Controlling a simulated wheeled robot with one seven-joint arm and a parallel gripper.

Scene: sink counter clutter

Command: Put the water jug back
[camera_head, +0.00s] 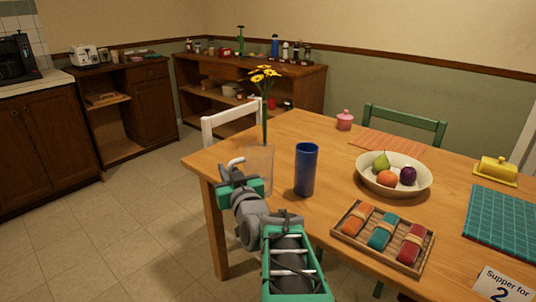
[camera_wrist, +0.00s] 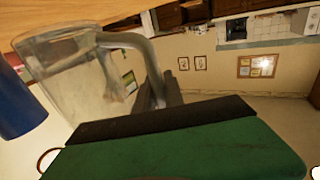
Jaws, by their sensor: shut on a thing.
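The water jug (camera_head: 262,172) is clear and see-through, at the left end of the wooden table in the head view. My gripper (camera_head: 236,170) is at its left side, shut on the handle. In the wrist view the jug (camera_wrist: 62,70) looks tilted because of the camera angle, and its grey handle (camera_wrist: 120,40) runs to my dark fingers (camera_wrist: 165,92). In the head view the jug looks upright. My arm hides part of its base, so I cannot tell whether it touches the table.
A blue tumbler (camera_head: 306,170) stands close right of the jug. Yellow flowers (camera_head: 264,76) rise above the jug; their stem's lower end is unclear. A fruit bowl (camera_head: 366,186), a slatted tray of napkins (camera_head: 342,236) and a pink pot (camera_head: 345,121) occupy the table (camera_head: 225,152).

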